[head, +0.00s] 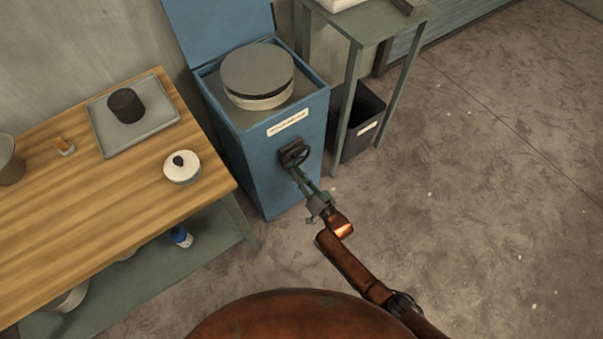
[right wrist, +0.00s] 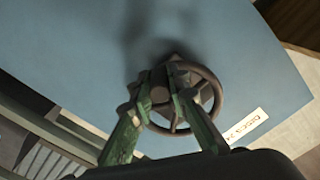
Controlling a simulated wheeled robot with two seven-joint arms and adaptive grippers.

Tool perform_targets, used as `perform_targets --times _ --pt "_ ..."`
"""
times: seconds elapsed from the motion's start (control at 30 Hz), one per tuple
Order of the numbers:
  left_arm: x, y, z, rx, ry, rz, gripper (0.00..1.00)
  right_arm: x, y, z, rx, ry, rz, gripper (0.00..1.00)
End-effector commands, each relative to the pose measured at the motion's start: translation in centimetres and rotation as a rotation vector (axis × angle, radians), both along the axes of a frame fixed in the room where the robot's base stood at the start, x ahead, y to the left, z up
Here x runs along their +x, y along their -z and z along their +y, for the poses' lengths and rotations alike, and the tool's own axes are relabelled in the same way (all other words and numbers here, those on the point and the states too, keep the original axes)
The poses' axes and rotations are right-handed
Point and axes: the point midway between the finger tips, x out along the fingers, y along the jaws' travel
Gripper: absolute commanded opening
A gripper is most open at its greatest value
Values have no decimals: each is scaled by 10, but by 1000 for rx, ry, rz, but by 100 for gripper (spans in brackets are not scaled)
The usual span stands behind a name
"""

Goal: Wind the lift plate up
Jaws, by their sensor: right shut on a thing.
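The lift plate (head: 257,72) is a round grey disc standing above the top of a blue cabinet (head: 243,165), with a pale round layer under it. A dark handwheel (head: 293,152) is mounted on the cabinet's front, below a white label. My right gripper (head: 299,172) reaches the handwheel from the lower right. In the right wrist view its green fingers (right wrist: 172,100) are shut on the wheel's knob (right wrist: 159,94), at the left side of the rim (right wrist: 216,103). The fingers hide part of the wheel. My left gripper is in neither view.
A wooden table (head: 75,190) at left holds a grey tray (head: 150,118) with a dark cylinder and a white lidded pot (head: 182,167). A dark bin (head: 358,125) stands under a green side table (head: 385,25) right of the cabinet.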

Motion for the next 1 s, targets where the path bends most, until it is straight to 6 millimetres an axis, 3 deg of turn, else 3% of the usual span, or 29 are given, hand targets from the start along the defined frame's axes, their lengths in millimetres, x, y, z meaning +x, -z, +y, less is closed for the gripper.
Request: perform_targets --times 0.57,1.0 --pt "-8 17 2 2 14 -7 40 -16 -18 20 440 0 323 0" --pt "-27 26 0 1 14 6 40 -21 -36 28 731 1 532 0"
